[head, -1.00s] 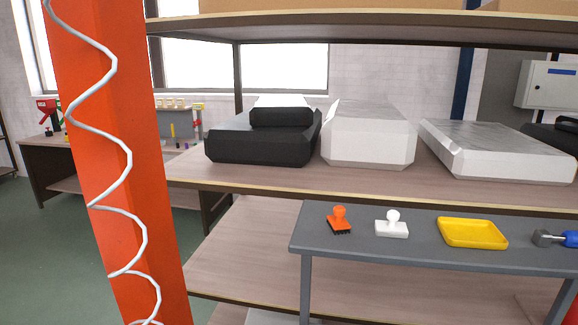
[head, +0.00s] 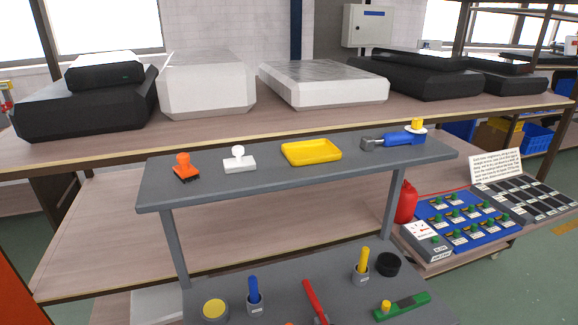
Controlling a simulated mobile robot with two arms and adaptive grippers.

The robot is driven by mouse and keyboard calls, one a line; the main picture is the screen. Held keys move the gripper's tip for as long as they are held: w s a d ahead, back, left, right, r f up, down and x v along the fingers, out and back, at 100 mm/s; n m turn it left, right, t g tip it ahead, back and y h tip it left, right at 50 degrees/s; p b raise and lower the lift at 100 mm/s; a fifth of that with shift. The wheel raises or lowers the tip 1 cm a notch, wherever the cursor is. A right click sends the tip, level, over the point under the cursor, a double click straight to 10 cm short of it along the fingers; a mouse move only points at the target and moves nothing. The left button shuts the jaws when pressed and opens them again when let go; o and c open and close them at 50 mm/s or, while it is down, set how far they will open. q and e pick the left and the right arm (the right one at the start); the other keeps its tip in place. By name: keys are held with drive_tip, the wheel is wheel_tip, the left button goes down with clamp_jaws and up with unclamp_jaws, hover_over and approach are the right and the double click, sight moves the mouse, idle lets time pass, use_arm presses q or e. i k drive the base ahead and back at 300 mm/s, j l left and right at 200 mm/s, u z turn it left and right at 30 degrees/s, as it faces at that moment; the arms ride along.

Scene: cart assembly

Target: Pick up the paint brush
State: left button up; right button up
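I cannot tell for certain which item is the paint brush. On the grey upper shelf of a small cart (head: 215,190), an orange knob-handled tool (head: 184,168) with a dark, bristle-like underside stands at the left. A blue-handled tool (head: 403,138) with a grey head lies at the right. On the lower grey shelf, a blue handle (head: 253,288) and a yellow handle (head: 363,260) stand upright in small grey cups. A red-handled tool (head: 315,299) lies between them, its lower end cut off by the frame. Neither gripper is in view.
A white knob-handled tool (head: 239,159) and yellow tray (head: 311,152) share the upper shelf. A wooden rack (head: 60,160) with black and white boxes stands close behind. A red container (head: 406,203) and blue board (head: 465,222) are at the right. Floor shows at far right.

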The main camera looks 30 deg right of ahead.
sight(361, 269)
drive_tip(key=l+z, duration=0.1)
drive_tip(key=z, duration=0.75)
drive_tip(key=l+z, duration=0.15)
drive_tip(key=z, duration=0.3)
